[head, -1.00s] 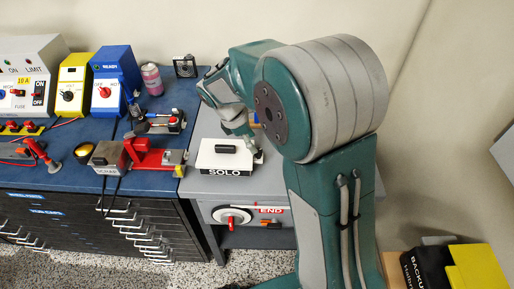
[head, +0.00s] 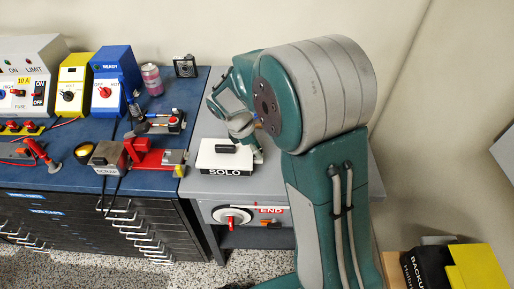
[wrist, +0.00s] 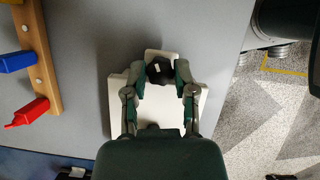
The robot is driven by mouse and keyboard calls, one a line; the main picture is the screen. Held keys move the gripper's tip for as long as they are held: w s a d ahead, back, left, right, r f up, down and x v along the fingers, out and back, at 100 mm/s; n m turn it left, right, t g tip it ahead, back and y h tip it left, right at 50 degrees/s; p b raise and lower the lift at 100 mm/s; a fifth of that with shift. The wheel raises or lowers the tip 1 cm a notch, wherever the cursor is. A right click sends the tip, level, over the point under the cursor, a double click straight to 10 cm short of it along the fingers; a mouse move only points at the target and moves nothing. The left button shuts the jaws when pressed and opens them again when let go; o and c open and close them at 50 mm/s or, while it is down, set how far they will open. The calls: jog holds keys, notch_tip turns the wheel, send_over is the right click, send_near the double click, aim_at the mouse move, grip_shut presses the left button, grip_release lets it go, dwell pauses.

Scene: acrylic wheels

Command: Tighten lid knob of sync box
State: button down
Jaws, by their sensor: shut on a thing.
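A white box lettered SOLO (head: 216,162) sits on the grey bench, with a black handle (head: 226,149) on its lid; no sync lettering is legible. The box's pale lid also shows in the wrist view (wrist: 160,110). A dark knob with a white mark (wrist: 158,71) is at the upper edge of the lid there. My gripper (wrist: 164,75) is shut on this knob, one finger on each side.
A wooden rack (wrist: 38,50) with blue and red handles stands beside the box. A red clamp-like fixture (head: 152,155) and coloured control boxes (head: 110,80) stand on the blue bench to the left.

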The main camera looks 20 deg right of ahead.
jog(key=shift+f+m+g+y, duration=0.1)
jog(key=shift+m+g+y, duration=0.3)
jog(key=shift+m, duration=1)
jog(key=shift+m+g+y, duration=0.1)
jog(key=shift+m+g, duration=0.5)
jog(key=shift+m, duration=0.8)
jog(key=shift+c, duration=2.1)
grip_release()
